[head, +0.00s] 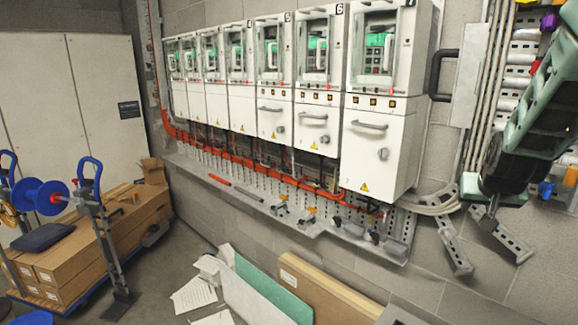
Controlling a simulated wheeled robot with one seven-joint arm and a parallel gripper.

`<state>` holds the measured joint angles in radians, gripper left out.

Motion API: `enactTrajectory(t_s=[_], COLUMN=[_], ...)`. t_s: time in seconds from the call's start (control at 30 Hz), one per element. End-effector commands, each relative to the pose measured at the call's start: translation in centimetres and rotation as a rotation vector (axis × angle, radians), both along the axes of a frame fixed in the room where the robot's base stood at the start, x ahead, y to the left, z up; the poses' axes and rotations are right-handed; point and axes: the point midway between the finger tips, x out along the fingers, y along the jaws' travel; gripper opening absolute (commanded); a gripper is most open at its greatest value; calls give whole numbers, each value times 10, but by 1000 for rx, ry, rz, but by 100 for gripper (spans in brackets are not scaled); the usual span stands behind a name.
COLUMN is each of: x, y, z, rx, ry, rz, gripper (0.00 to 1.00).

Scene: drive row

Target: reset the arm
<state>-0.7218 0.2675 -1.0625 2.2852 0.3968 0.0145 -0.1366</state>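My arm comes in from the upper right, with pale green and black links. Its dark end, with my gripper (492,205), hangs low at the right in front of the wall. A thin grey tip shows below it. I cannot make out two separate fingers or anything held. The end is to the right of the row of white drive cabinets (375,150) and looks apart from them.
Numbered cabinets line the wall above a grey ledge (335,240) with small tools. Metal brackets (455,245) and conduits crowd the wall near my arm. Boards (325,295) lean below. Cartons (75,250) and a blue-handled cable reel (40,195) stand left. Grey floor shows between.

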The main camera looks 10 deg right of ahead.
Motion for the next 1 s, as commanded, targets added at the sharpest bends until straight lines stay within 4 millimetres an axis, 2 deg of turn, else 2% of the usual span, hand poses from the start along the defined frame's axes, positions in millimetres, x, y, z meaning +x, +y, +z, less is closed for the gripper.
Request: enactTrajectory(t_s=[0.03, 0.1, 0.2, 0.3, 0.4, 0.6, 1.0], x=[-10, -24, -46, -68, -86, -112, -149], y=[12, 34, 65, 92, 110, 132, 156], z=[-15, -32, -49, -59, -63, -67, -72], rx=[44, 98, 158, 193, 209, 212, 182], ry=[46, 111, 195, 266, 319, 390, 487], rz=[30, 84, 166, 246, 307, 391, 502], gripper=[36, 36, 36, 36, 36, 36, 36])
